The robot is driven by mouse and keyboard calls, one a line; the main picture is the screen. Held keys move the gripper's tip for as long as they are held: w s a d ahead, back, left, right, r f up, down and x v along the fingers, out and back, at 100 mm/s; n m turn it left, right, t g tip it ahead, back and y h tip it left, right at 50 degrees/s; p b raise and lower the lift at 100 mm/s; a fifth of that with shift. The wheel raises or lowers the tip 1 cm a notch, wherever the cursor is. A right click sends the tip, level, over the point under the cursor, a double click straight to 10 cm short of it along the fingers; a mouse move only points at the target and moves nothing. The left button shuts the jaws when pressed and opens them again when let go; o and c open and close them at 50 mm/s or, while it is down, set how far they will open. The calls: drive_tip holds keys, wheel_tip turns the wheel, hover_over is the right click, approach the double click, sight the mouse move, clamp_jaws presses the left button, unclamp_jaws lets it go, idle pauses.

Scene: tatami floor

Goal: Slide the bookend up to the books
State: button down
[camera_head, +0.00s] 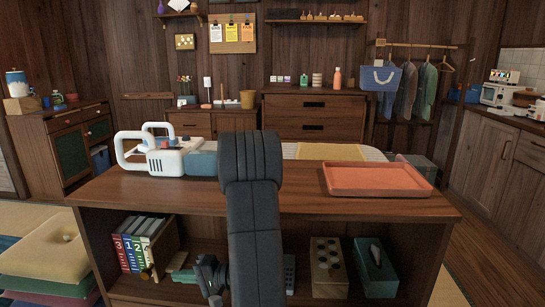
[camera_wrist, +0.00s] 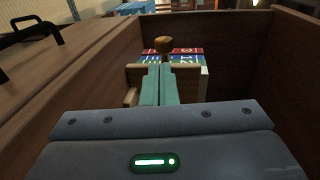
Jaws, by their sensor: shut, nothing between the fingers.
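Several upright books (camera_head: 131,252) with numbered red, blue and green spines stand at the left end of the shelf under the counter; they also show in the wrist view (camera_wrist: 187,51). The wooden bookend (camera_head: 166,243) stands just right of them, with a round knob (camera_wrist: 164,45) showing above my fingers in the wrist view. Any gap between bookend and books is hard to tell. My gripper (camera_head: 176,264) is shut and empty, its teal fingertips (camera_wrist: 160,72) pointing at the bookend from the right. The fingers hide the bookend's middle; contact cannot be told.
The counter top (camera_head: 290,200) lies above the shelf and holds a white appliance (camera_head: 165,155) and an orange tray (camera_head: 377,179). A tan box with holes (camera_head: 328,268) and a green tissue box (camera_head: 375,268) stand on the shelf to the right.

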drive_tip(key=shift+p+v, duration=0.95)
drive_tip(key=shift+v, duration=2.1)
drive_tip(key=shift+s, duration=0.1)
